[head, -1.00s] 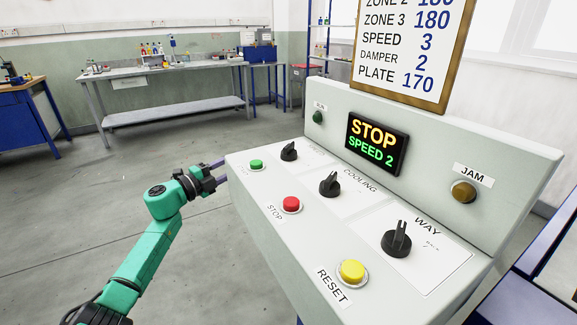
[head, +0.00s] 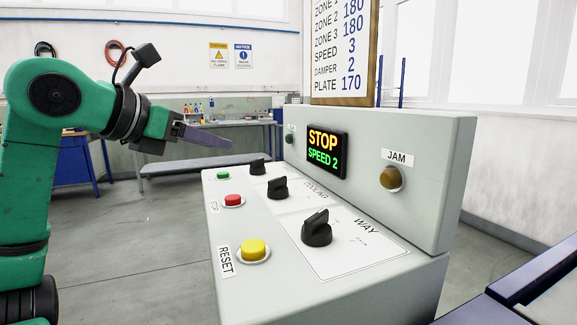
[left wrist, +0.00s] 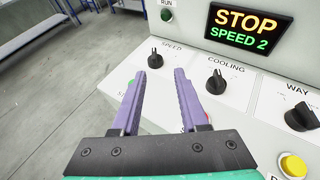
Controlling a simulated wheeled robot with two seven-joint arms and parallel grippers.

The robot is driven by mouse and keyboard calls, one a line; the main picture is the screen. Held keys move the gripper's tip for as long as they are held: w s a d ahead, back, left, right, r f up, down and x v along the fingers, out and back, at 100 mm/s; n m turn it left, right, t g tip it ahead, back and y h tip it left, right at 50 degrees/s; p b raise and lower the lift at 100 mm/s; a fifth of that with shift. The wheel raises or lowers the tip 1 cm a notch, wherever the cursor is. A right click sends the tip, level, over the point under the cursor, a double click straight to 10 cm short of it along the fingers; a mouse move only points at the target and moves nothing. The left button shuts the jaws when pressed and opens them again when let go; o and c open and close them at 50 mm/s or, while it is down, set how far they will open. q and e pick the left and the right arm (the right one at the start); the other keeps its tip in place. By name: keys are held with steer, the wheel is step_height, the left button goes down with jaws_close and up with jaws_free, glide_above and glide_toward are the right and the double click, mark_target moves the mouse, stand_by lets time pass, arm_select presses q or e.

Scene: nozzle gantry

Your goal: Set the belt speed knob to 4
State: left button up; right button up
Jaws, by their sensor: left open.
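The belt speed knob is the black knob labelled SPEED in the left wrist view (left wrist: 155,59); in the head view it is the farthest small black knob (head: 258,166). My left gripper (left wrist: 162,72) is open and empty, its two purple fingers pointing toward the SPEED knob, which shows between and beyond the tips. In the head view the left gripper (head: 228,141) hangs above and left of that knob, apart from it. The display (head: 326,153) reads STOP and SPEED 2. The knob's own scale is too small to read. My right gripper is out of view.
The COOLING knob (head: 277,188) and WAY knob (head: 316,229) stand nearer on the panel. A green button (head: 223,175), red STOP button (head: 233,200) and yellow RESET button (head: 253,251) line the left edge. A wall board (head: 340,50) lists SPEED 3. Open floor lies left of the console.

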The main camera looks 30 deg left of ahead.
arm_select(q)
steer(key=p, duration=0.1)
glide_toward(258, 159)
steer(key=p+x, duration=0.3)
steer(key=x, duration=0.5)
steer(key=shift+w+a, duration=0.15)
steer(key=shift+w, duration=0.25)
steer(key=shift+w+f, duration=0.15)
steer(key=shift+w, duration=0.1)
jaws_close()
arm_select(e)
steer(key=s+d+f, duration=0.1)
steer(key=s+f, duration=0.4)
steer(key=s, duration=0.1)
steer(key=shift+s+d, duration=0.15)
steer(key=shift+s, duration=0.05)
